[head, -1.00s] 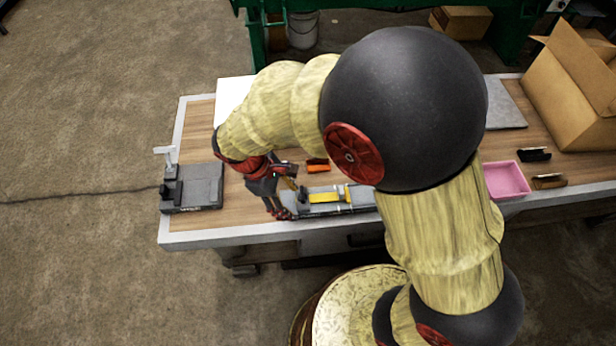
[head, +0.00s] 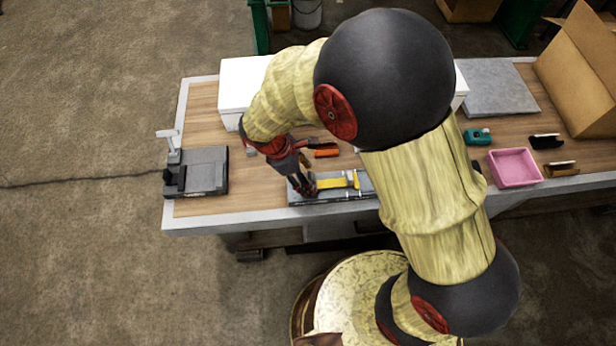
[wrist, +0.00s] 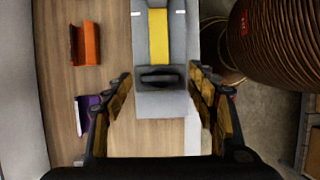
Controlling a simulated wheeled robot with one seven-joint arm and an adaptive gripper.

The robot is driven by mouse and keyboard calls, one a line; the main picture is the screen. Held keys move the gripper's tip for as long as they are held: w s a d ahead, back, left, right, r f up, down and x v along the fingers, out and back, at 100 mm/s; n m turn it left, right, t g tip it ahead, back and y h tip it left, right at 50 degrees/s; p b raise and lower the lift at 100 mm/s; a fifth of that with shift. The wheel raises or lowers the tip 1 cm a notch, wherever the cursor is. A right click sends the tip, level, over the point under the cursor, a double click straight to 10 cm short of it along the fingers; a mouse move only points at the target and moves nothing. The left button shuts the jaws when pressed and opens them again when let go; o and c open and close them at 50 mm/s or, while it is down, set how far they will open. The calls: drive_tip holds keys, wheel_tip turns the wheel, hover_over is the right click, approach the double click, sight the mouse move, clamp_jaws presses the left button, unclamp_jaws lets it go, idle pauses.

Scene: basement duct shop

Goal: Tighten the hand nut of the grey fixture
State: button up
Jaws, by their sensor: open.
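The grey fixture (head: 350,196) lies near the front edge of the bench, with a yellow bar (head: 338,183) along its top. In the wrist view, the grey fixture (wrist: 180,45) runs up the middle with the yellow bar (wrist: 158,38) on it. A dark, flat-winged hand nut (wrist: 160,78) sits at the near end of the bar. My gripper (head: 304,188) is over the left end of the fixture. In the wrist view my gripper (wrist: 161,85) is open, one finger on each side of the fixture's end, with nothing held. In the head view the fingers hide the nut.
An orange piece (head: 326,153) and a purple piece (wrist: 88,112) lie beside the fixture. A dark grey device (head: 208,170) stands at the bench's left end. A white box (head: 240,85), pink tray (head: 514,167) and cardboard box (head: 580,75) are also on the bench.

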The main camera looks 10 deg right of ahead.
drive_tip(key=shift+d+f, duration=0.1)
drive_tip(key=shift+f, duration=0.25)
drive_tip(key=shift+c, duration=0.4)
drive_tip(key=c, duration=1.1)
